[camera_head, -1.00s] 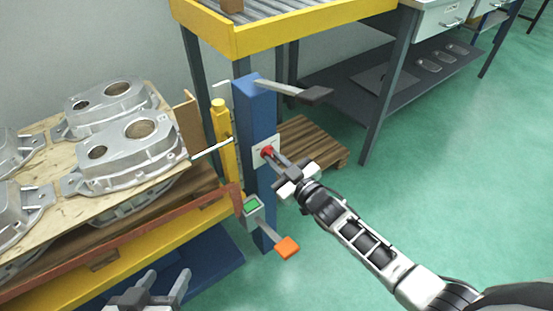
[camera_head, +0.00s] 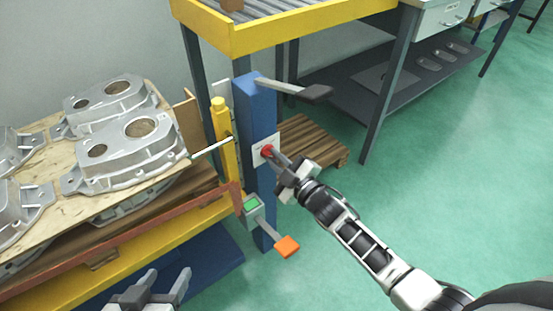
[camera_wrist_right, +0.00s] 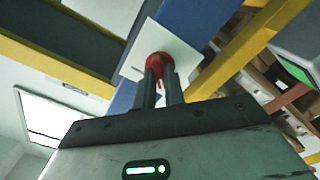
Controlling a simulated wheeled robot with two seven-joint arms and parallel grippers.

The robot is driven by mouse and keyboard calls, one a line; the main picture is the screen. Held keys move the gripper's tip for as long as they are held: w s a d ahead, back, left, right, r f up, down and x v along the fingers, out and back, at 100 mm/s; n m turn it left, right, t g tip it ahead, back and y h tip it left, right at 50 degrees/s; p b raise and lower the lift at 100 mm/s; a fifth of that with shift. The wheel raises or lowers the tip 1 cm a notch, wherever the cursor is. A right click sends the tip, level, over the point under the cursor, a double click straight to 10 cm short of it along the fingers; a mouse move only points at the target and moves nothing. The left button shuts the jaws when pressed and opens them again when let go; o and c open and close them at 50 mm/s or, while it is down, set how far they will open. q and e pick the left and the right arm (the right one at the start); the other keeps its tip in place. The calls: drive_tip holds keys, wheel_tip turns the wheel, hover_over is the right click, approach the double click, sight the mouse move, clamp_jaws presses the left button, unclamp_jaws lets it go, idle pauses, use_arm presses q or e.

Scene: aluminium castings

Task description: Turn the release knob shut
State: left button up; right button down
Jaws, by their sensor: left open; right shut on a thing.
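The red release knob (camera_head: 267,152) sits on a white plate (camera_head: 257,150) on the blue post (camera_head: 257,110). My right gripper (camera_head: 273,157) reaches it from the right and is shut on it. In the right wrist view the red knob (camera_wrist_right: 159,62) is between the two dark fingertips (camera_wrist_right: 159,80), which hide part of it. My left gripper (camera_head: 165,285) is open and empty at the bottom left, well away from the knob.
A lever with a dark grip (camera_head: 312,93) sticks out above the knob. Below are a box with a green screen (camera_head: 252,205) and an orange pedal (camera_head: 287,246). Aluminium castings (camera_head: 125,150) lie on a board at left. The green floor at right is clear.

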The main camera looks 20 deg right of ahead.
drive_tip(key=c, duration=1.5)
unclamp_jaws()
use_arm(q)
drive_tip(key=shift+s, duration=0.15)
drive_tip(key=shift+t, duration=0.5)
drive_tip(key=r+p, duration=0.1)
drive_tip(key=r, duration=0.1)
drive_tip(key=a+r+p, duration=0.1)
drive_tip(key=r, duration=0.1)
drive_tip(key=shift+s+r, duration=0.1)
drive_tip(key=shift+s, duration=0.05)
use_arm(e)
drive_tip(key=v, duration=1.6)
